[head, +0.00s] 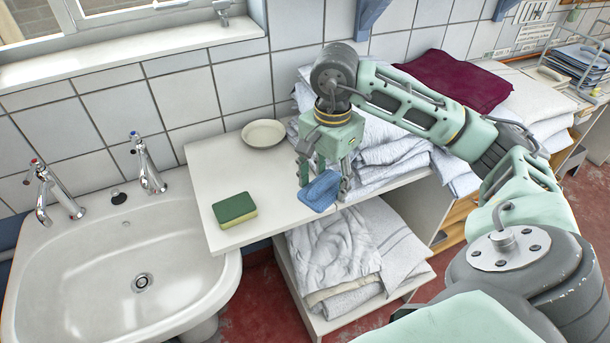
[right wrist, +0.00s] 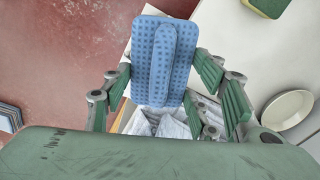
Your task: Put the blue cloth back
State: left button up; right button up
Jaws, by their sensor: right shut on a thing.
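The blue cloth (head: 319,191) is folded and held by my right gripper (head: 323,180) above the front edge of the white counter (head: 207,176). In the right wrist view the cloth (right wrist: 164,60) sits between the green fingers of the right gripper (right wrist: 168,85), with a raised fold along its middle. My left gripper is not in the head view.
A green and yellow sponge (head: 234,210) and a pale dish (head: 264,133) stand on the counter. A white sink (head: 95,270) with two taps is at the left. Folded towels (head: 385,150) and a maroon cloth (head: 455,80) are stacked at the right. More linen (head: 335,250) lies on the shelf below.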

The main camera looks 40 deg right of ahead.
jog(key=p, duration=0.3)
send_over(291, 196)
notch_tip(291, 196, down, 6)
jog(key=shift+s+f, duration=0.15)
jog(key=shift+f, duration=0.05)
notch_tip(291, 196, down, 4)
jog(key=shift+r+p, duration=0.2)
jog(key=shift+p, duration=0.8)
jog(key=shift+f, duration=0.3)
jog(key=shift+f, duration=0.2)
jog(key=o, duration=1.1)
jog(key=shift+r, duration=0.15)
